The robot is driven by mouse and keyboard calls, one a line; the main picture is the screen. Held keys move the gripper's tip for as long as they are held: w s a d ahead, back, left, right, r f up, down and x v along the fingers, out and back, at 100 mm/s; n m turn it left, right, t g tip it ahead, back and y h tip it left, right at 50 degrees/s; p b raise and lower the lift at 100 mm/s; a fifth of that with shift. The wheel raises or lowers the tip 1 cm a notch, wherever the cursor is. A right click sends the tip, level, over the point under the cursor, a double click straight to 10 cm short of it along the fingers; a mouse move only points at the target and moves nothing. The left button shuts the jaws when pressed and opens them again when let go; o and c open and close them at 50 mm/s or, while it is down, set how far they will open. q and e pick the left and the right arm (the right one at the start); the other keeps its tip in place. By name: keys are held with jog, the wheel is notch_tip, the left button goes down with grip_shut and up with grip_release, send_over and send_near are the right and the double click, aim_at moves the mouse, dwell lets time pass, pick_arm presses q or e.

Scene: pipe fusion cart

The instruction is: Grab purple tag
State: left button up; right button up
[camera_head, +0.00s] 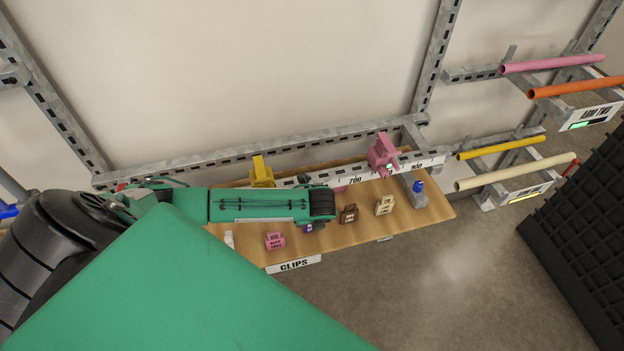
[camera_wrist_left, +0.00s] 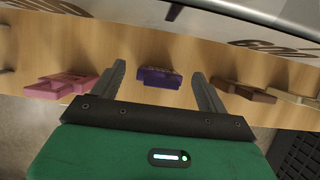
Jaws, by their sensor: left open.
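The purple tag (camera_wrist_left: 159,78) stands on the wooden shelf in the left wrist view, between the two open fingers of my left gripper (camera_wrist_left: 162,85) and a little beyond their tips. No contact shows. In the head view only a small part of the purple tag (camera_head: 308,227) shows below the end of my left arm. My left gripper's fingers are hidden there beneath the green arm. My right gripper is not in view.
A pink tag (camera_head: 275,241) stands left of the purple one, and a brown tag (camera_head: 348,214) and a cream tag (camera_head: 384,205) stand right. A metal rail (camera_head: 335,178) with a pink clamp (camera_head: 383,155) and a yellow clamp (camera_head: 262,172) runs behind. A blue-topped item (camera_head: 418,187) stands farther right.

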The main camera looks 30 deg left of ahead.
pick_arm(q)
jog(key=shift+w+a+f, duration=0.1)
jog(key=shift+a+f, duration=0.05)
jog(key=shift+f, duration=0.35)
jog(key=c, duration=1)
jog(key=shift+c, duration=0.2)
